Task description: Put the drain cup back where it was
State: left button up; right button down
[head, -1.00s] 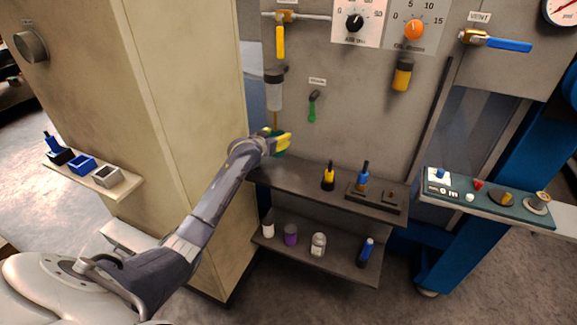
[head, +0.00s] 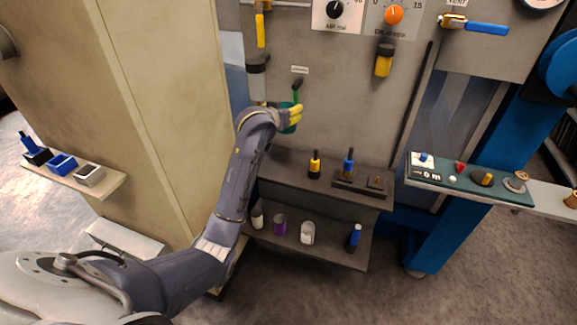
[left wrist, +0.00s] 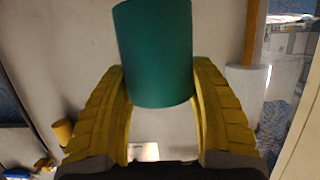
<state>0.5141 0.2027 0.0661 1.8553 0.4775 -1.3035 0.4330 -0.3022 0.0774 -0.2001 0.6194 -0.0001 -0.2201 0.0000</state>
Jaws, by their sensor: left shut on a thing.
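The drain cup, a teal-green cylinder (head: 288,120), is in my left gripper (head: 293,113), in front of the grey panel. In the left wrist view the cup (left wrist: 155,50) stands between the two yellow fingers (left wrist: 160,108), which press on its sides. The cup's inside is hidden. My right gripper is not in view.
A lower shelf holds several small containers. A yellow-bodied fitting (head: 383,64) hangs to the right. The panel between is clear.

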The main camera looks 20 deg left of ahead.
pick_arm(q)
notch_tip(320, 180, down, 19)
jog(key=shift+f, duration=0.15)
dwell(0.5)
jog(key=shift+f, duration=0.2)
jog(key=o, duration=1.2)
jog(key=shift+c, duration=0.2)
jog(key=shift+r, duration=0.15)
